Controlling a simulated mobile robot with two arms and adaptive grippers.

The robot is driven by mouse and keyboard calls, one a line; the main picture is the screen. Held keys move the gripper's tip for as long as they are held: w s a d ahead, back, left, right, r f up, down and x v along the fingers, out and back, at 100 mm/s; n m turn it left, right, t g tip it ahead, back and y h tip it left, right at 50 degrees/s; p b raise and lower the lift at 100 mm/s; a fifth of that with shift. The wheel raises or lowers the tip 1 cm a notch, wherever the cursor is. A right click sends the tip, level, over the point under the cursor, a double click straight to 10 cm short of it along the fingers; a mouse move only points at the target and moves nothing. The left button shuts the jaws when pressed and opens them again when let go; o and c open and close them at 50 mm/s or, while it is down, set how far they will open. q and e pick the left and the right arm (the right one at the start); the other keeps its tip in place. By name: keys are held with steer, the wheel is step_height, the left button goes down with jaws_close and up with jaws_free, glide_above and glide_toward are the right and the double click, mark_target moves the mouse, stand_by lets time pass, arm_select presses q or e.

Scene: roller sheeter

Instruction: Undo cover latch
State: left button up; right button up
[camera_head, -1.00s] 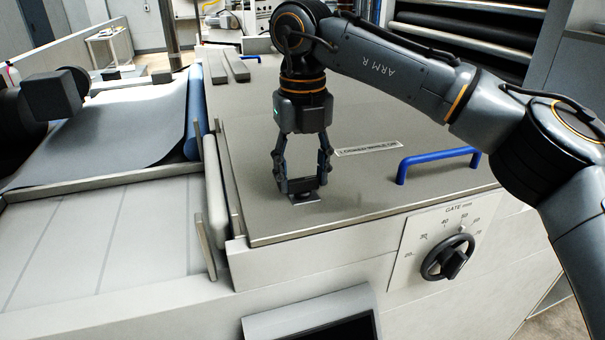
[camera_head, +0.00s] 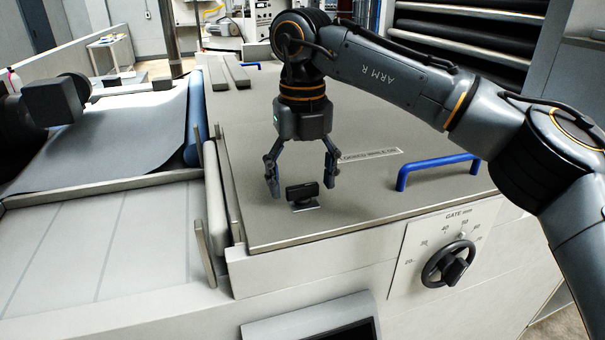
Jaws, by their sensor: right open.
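The cover latch (camera_head: 303,191) is a small black tab on a shiny metal plate near the front left of the grey machine cover (camera_head: 240,135). The tab stands up from its plate. My right gripper (camera_head: 302,188) reaches down from above with its fingers spread wide, one on each side of the latch. The fingers look apart from the tab, and nothing is held. A blue handle (camera_head: 438,168) is fixed on the cover to the right of the latch. My left gripper is not in view.
A gate dial (camera_head: 450,264) is on the front panel below the blue handle. A label strip (camera_head: 370,155) lies on the cover behind the latch. Two grey bars (camera_head: 228,73) rest at the cover's back left. A roller table with a grey sheet (camera_head: 110,140) is at left.

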mark_target(303, 186)
step_height(303, 186, up, 12)
stand_by(0.5)
stand_by(0.6)
